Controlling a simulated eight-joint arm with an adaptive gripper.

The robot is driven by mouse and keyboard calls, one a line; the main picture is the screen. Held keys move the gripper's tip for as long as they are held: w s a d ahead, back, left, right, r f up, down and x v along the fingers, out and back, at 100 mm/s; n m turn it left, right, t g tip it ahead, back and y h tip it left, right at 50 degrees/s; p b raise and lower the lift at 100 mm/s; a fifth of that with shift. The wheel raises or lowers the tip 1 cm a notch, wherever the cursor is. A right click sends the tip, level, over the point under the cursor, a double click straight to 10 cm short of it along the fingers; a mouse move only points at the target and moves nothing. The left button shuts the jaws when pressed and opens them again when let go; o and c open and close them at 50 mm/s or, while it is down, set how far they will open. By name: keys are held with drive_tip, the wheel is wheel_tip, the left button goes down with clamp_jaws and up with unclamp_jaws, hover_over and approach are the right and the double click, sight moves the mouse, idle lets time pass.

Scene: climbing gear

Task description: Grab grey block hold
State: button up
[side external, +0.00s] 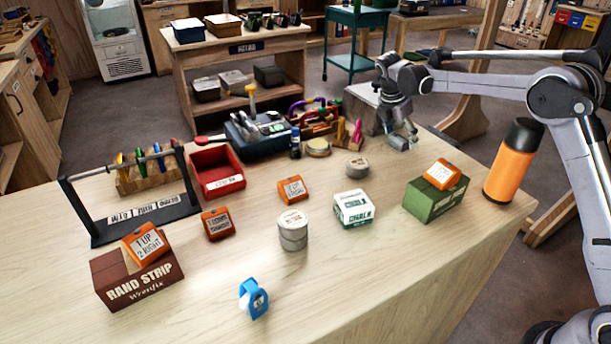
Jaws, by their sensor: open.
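My gripper (395,134) hangs low over the back right of the wooden table, pointing down, with its jaws open. A small grey blocky piece (398,144) shows at its fingertips, at table level. I cannot tell for sure whether this is the grey block hold or part of my fingers, or whether they touch it. A round grey disc (357,166) lies on the table to the left and nearer the camera, apart from my gripper.
An orange bottle (508,165) stands at the right edge. A green box (435,198) carries an orange tag block (442,174). A white chalk box (353,208), a tin (293,231) and a red tray (216,172) stand further left. The front middle is mostly clear.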

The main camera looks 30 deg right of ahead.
drive_tip(key=c, duration=1.2)
drive_tip(key=shift+c, duration=0.2)
